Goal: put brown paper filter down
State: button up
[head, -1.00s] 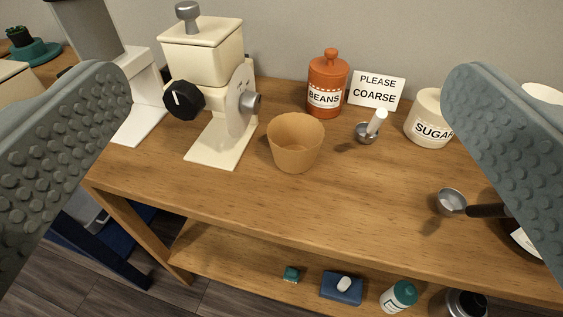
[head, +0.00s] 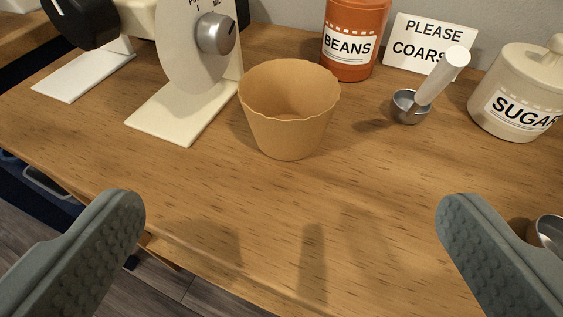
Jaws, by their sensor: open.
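The brown paper filter (head: 288,125) stands upright on the wooden top, open side up, with a wavy rim. It looks empty inside. My gripper (head: 290,208) is wide open, one grey studded finger at the lower left and one at the lower right. The filter lies beyond the fingertips, roughly centred between them, and neither finger touches it. Nothing is between the fingers but bare wood and shadows.
A cream grinder (head: 185,105) stands just left of the filter. Behind are an orange beans jar (head: 352,42) and a "PLEASE COARSE" sign (head: 415,38). A white-handled scoop (head: 411,106) and sugar pot (head: 518,98) stand right. A metal cup (head: 547,232) is near the right finger.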

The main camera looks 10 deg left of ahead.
send_near(288, 82)
jog(key=shift+x, duration=2.25)
jog(key=shift+c, duration=0.2)
jog(key=c, duration=1)
notch_tip(288, 82, up, 10)
